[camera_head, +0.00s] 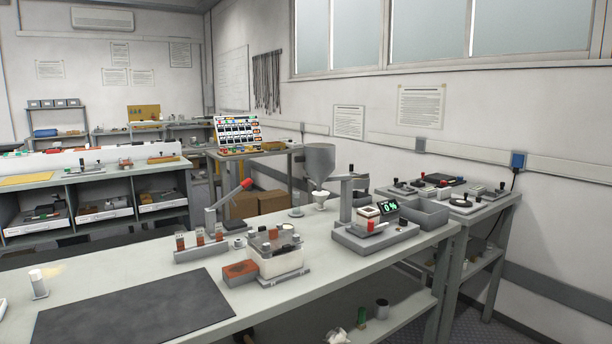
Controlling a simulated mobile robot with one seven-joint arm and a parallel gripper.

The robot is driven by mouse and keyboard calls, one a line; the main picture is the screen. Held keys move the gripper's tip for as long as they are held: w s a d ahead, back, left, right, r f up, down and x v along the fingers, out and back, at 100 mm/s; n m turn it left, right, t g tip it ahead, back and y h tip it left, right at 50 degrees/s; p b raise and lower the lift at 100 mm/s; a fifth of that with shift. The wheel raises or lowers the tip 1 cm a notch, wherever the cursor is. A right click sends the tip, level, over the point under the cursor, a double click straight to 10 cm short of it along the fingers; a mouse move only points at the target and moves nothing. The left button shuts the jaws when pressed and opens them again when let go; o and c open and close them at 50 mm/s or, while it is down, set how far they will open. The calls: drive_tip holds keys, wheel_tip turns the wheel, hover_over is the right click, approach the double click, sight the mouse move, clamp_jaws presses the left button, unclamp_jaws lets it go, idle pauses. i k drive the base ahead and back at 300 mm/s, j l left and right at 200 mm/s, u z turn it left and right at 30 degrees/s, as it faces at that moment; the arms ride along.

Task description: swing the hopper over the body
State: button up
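The hopper (320,160) is a grey funnel held up by an arm on an upright grey post (346,200) at the back of the workbench. The post rises from a grey base plate (350,240). A small white piece (320,198) shows right below the hopper's spout; I cannot tell if they touch. Which part is the body is not clear. A white block fixture (278,262) with a dark clamp on top stands left of the base, and the hopper is not over it. A white cylinder (38,283) stands upright at the far left. My gripper is not in view.
A black mat (135,310) covers the bench front. A red-handled lever press (228,205), a brick-red block (239,272) and a holder (200,248) with several reddish pieces stand mid-bench. A display reading 0 % (390,207) and grey bin (424,212) are at right.

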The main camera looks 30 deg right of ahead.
sight(319, 159)
drive_tip(key=i+l+z, duration=0.1)
drive_tip(key=l, duration=0.3)
drive_tip(key=i+l+z, duration=0.1)
drive_tip(key=i+l, duration=0.2)
drive_tip(key=i+l+z, duration=0.15)
drive_tip(key=i+l, duration=0.4)
drive_tip(key=i, duration=0.7)
